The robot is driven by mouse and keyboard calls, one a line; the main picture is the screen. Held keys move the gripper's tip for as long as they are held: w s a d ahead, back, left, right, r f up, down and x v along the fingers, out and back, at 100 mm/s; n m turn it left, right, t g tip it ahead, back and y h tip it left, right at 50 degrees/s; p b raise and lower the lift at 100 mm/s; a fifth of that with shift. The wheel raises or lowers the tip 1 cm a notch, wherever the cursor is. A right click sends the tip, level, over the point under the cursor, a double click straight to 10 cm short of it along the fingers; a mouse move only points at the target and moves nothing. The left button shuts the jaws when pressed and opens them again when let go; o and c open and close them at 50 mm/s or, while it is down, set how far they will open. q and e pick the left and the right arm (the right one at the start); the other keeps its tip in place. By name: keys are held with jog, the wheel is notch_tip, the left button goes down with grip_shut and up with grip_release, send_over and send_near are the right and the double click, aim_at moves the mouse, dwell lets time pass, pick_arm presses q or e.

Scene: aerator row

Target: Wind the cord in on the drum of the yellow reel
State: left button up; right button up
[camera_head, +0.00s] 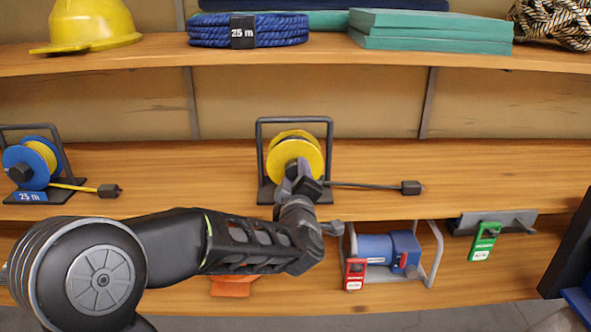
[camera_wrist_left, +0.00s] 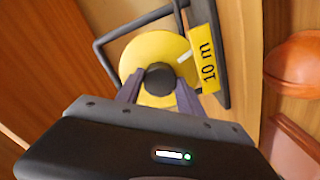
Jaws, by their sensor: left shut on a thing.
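The yellow reel (camera_head: 295,152) stands on the middle shelf in a dark tube frame. In the left wrist view its yellow drum (camera_wrist_left: 152,50) and a yellow "10 m" label (camera_wrist_left: 207,58) show. A dark cord (camera_head: 365,186) runs from the reel to the right along the shelf, ending in a dark plug (camera_head: 411,187). My left gripper (camera_head: 298,178) is in front of the drum, its fingers shut on the dark crank knob (camera_wrist_left: 160,78). The gripper hides the drum's lower front in the head view. My right gripper is not in view.
A blue reel (camera_head: 28,165) with a yellow cord stands at the left. Below are a blue motor (camera_head: 375,248) in a grey frame, a red tag (camera_head: 355,273), a green tag (camera_head: 484,241) and an orange object (camera_head: 233,285). The shelf right of the plug is clear.

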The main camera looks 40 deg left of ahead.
pick_arm(q)
jog(key=m+p, duration=0.2)
jog(key=m, duration=0.1)
jog(key=shift+m, duration=0.4)
jog(key=m+p, duration=0.2)
jog(key=m, duration=0.2)
jog(key=shift+f+m+p, duration=0.1)
jog(key=shift+m+p, duration=0.25)
jog(key=shift+m, duration=0.45)
jog(key=o, duration=1.4)
